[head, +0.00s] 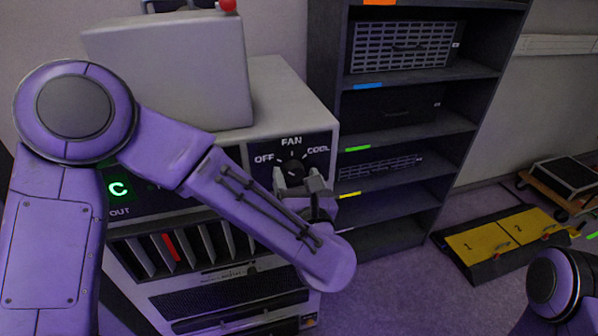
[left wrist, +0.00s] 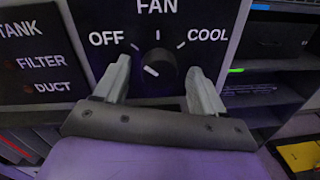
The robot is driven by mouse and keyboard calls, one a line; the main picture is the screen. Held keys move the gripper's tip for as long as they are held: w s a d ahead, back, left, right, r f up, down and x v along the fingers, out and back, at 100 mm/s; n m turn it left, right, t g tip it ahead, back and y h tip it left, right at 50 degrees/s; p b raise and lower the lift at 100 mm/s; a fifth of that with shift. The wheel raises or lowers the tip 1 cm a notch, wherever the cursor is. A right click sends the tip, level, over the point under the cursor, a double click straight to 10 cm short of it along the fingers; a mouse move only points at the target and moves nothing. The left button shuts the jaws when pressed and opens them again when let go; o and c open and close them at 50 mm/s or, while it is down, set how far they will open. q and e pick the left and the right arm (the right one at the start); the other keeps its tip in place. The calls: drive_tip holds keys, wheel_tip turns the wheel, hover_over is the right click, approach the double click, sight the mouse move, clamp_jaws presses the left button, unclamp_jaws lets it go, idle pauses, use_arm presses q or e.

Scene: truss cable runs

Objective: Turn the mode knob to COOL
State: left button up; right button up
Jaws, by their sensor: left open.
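The mode knob (head: 292,168) is a round black dial on the dark panel, below FAN and between OFF and COOL. It also shows in the left wrist view (left wrist: 156,72). My left gripper (head: 297,181) is open in front of the panel, one finger on each side of the knob. In the left wrist view its fingers (left wrist: 158,70) show gaps to the knob. Contact cannot be told. My right gripper is out of view.
The grey cabinet (head: 289,98) carries the panel, with a lit green C display (head: 118,188) at left. A dark shelf unit (head: 325,60) stands close on the right.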

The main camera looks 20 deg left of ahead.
use_arm(q)
drive_tip(key=shift+w+a+f, duration=0.1)
drive_tip(key=shift+w+a, duration=0.1)
drive_tip(key=c, duration=1.1)
drive_tip(key=shift+o, duration=0.2)
drive_tip(key=shift+d, duration=0.1)
